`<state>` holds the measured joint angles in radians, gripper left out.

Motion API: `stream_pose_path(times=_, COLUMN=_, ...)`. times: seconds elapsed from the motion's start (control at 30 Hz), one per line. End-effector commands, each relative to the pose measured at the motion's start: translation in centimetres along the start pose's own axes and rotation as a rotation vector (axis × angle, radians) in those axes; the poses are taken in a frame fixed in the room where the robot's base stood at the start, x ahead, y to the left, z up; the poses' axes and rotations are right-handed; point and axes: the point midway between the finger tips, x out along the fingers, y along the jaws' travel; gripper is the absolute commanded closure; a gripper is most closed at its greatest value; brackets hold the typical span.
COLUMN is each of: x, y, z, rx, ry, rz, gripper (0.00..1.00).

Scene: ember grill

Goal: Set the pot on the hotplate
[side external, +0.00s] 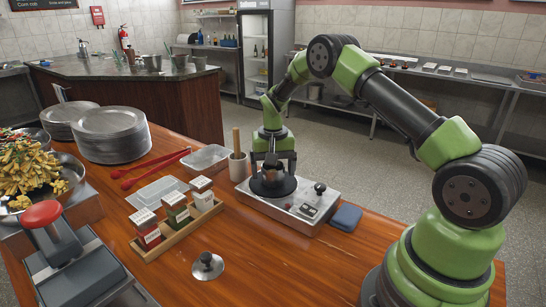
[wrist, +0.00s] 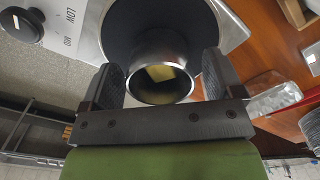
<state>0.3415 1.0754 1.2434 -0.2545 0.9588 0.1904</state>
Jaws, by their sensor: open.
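The small dark metal pot (wrist: 152,45) stands upright on the round dark plate of the hotplate (wrist: 88,20), with a yellowish piece inside it. In the side view the pot (side external: 272,184) is on the left part of the silver hotplate unit (side external: 326,196). My gripper (wrist: 160,76) is open, with one finger on each side of the pot. Small gaps seem to show between the fingers and the pot wall. In the side view my gripper (side external: 273,163) points down over the pot and hides part of it.
A knobbed lid (side external: 207,265) lies on the wooden table in front. A spice rack (side external: 178,230), a clear tub (side external: 207,158) and a utensil crock (side external: 238,166) stand left of the hotplate. A blue sponge (side external: 346,217) lies at its right. Stacked plates (side external: 110,135) are farther left.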

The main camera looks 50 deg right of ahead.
Motion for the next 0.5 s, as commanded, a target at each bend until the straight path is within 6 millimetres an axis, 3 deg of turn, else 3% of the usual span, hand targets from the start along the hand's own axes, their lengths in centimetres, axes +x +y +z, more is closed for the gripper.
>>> stream_pose_path(times=0.5, x=-10.0, y=0.0, z=-0.1, rx=-0.001, ry=0.004, rz=-0.002, gripper=0.14)
